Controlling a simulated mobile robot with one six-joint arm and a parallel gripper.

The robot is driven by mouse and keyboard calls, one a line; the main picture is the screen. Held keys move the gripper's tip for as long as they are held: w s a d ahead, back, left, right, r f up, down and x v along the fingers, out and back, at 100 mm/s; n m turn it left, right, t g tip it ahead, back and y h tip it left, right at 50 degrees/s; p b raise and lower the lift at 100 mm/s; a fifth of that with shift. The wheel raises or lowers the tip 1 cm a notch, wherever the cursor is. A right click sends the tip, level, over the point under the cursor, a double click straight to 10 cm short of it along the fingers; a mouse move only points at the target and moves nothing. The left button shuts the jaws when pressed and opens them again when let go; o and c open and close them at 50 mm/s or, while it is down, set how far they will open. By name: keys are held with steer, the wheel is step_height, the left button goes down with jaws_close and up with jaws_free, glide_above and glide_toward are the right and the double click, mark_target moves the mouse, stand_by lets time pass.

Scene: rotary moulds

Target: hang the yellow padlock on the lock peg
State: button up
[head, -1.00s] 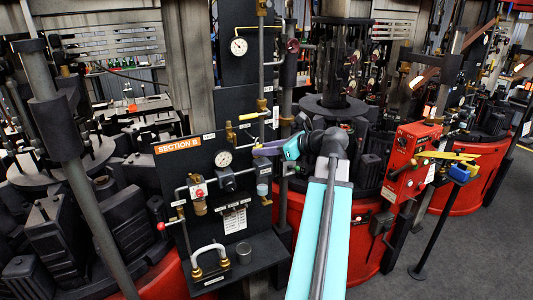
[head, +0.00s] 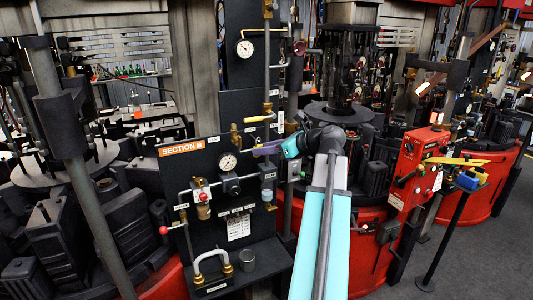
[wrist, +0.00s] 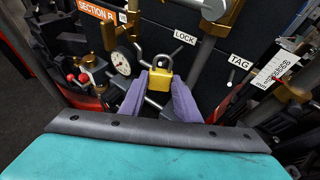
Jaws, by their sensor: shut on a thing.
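The yellow padlock (wrist: 160,80) is between the two purple fingers of my gripper (wrist: 159,92) in the wrist view. My gripper is shut on its body, and its metal shackle points up toward the dark panel. The white LOCK label (wrist: 185,37) is on the panel just beyond and to the right of the shackle. The lock peg cannot be clearly made out near it, and I cannot tell whether the shackle touches it. In the head view my gripper (head: 268,149) is at the right edge of the SECTION B panel; the padlock cannot be made out there.
A pressure gauge (head: 227,162) and valves are on the panel left of my gripper. A TAG label (wrist: 239,61) and a paper tag (wrist: 275,70) are to the right in the wrist view. Pipes run close by. A red control box (head: 415,165) stands farther right.

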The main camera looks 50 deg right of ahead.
steer(key=shift+w+d+f+p, duration=0.2)
steer(key=shift+w+p, duration=0.4)
steer(key=shift+p, duration=0.2)
steer(key=shift+w+f, duration=0.1)
stand_by(0.3)
steer(key=o, duration=1.3)
steer(key=shift+d, duration=0.15)
